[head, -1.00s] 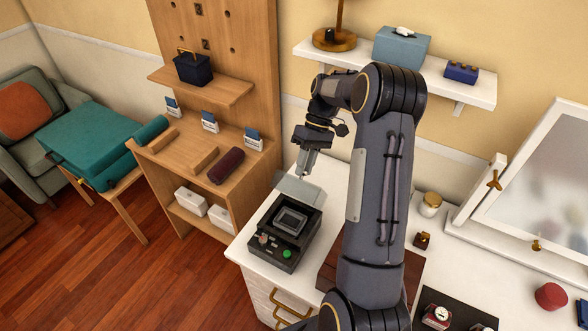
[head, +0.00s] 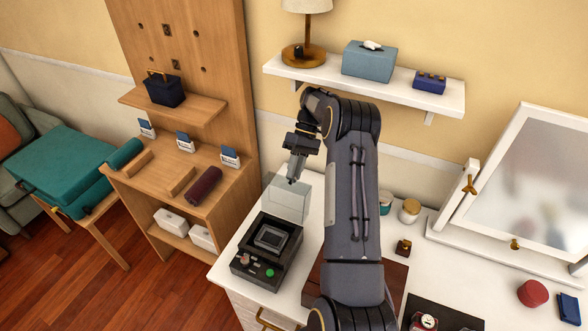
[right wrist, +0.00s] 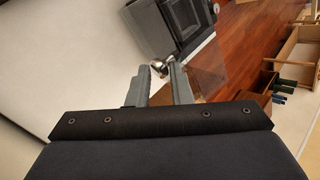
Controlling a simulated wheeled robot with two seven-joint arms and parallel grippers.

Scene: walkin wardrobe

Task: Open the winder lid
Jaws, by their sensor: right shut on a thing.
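The winder (head: 266,254) is a dark box on the white dresser top, with a grey square recess, a green button and a knob on its front. Its clear lid (head: 288,201) stands raised at the back, close to upright. My right gripper (head: 292,181) is at the lid's upper edge, shut on the lid. In the right wrist view, the fingertips (right wrist: 158,70) close around a small silver knob (right wrist: 160,64), with the see-through lid (right wrist: 206,76) beside them and the dark winder body (right wrist: 172,25) beyond. My left gripper is out of view.
My right arm covers part of the dresser top (head: 232,262). A mirror (head: 530,190) stands farther right. A wall shelf (head: 365,88) holds a lamp and a tissue box.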

